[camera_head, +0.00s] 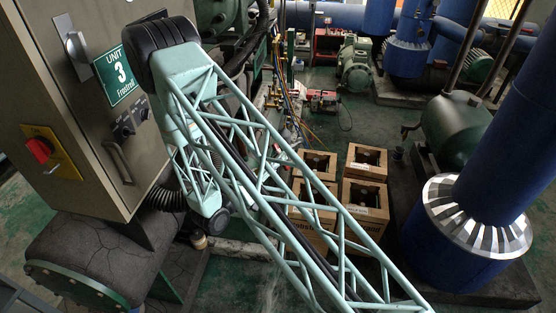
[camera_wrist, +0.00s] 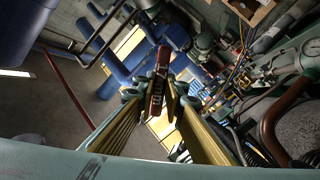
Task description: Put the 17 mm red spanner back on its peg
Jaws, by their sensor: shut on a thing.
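In the wrist view, a narrow red tool (camera_wrist: 163,58), which I take to be the 17 mm red spanner, lies between the tips of my gripper (camera_wrist: 157,98). My gripper is shut on it. The tool points away from the camera, with dark and pale marks on its nearer part; its size marking cannot be read. Long yellow finger faces flank it on both sides. In the head view my lattice arm crosses the middle, and I cannot make out the spanner there. I cannot make out the peg in either view.
A grey cabinet (camera_head: 75,120) with a green unit 3 sign (camera_head: 118,76) stands at left. A blue column (camera_head: 505,140) is at right. The wrist view shows a gauge (camera_wrist: 311,56) and pipework at right.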

